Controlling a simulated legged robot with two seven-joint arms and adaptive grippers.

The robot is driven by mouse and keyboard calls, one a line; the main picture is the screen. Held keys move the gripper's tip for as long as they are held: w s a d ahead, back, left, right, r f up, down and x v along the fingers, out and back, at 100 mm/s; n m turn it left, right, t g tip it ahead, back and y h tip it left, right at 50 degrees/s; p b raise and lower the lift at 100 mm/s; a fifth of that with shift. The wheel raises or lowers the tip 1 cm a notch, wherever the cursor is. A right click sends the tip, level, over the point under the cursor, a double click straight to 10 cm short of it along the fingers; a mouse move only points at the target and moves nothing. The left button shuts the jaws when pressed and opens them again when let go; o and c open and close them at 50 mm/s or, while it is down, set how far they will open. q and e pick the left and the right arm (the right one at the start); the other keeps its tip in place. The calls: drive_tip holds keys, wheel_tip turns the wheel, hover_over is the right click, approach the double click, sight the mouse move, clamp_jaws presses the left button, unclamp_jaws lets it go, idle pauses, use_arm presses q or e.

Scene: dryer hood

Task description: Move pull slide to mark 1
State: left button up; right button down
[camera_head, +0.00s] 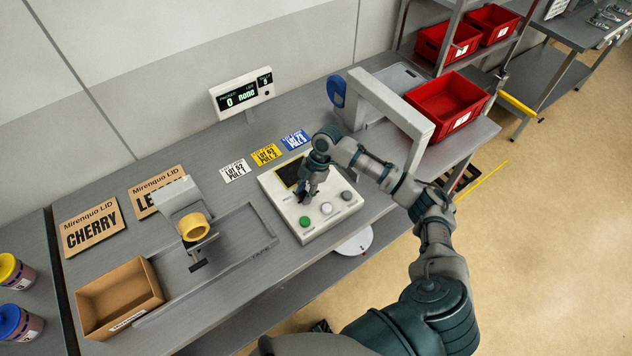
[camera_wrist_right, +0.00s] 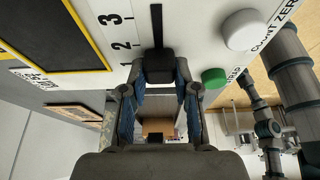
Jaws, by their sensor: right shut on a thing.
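In the right wrist view, this gripper (camera_wrist_right: 158,78) is shut on the black pull slide knob (camera_wrist_right: 155,62). The knob sits at the near end of a dark slot (camera_wrist_right: 155,20), and the slot's far part is empty. Printed numbers 1, 2 and 3 run beside the slot. The knob is close to the 1 end; its exact alignment is unclear. My left gripper is not seen.
A display (camera_head: 242,94) reading 0 stands behind. White, yellow and blue lot cards (camera_head: 266,154) lie behind the box. A tape dispenser (camera_head: 190,222) and open carton (camera_head: 118,298) are at left. A grey arch (camera_head: 395,105) and red bin (camera_head: 447,101) are at right.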

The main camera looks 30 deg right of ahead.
drive_tip(key=shift+s+a+f, duration=0.1)
drive_tip(key=shift+a+f, duration=0.05)
drive_tip(key=shift+a, duration=0.35)
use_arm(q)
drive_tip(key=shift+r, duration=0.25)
use_arm(e)
drive_tip(key=shift+a+f, duration=0.1)
drive_tip(key=shift+a, duration=0.2)
drive_tip(key=c, duration=0.8)
unclamp_jaws()
drive_tip(key=shift+c, duration=0.2)
drive_tip(key=shift+d, duration=0.1)
drive_tip(key=shift+d+r, duration=0.2)
drive_tip(key=shift+r, duration=0.35)
drive_tip(key=v, duration=1)
drive_tip(key=shift+w+d+r, duration=0.2)
drive_tip(key=shift+w+r, duration=0.05)
drive_tip(key=shift+r, duration=0.1)
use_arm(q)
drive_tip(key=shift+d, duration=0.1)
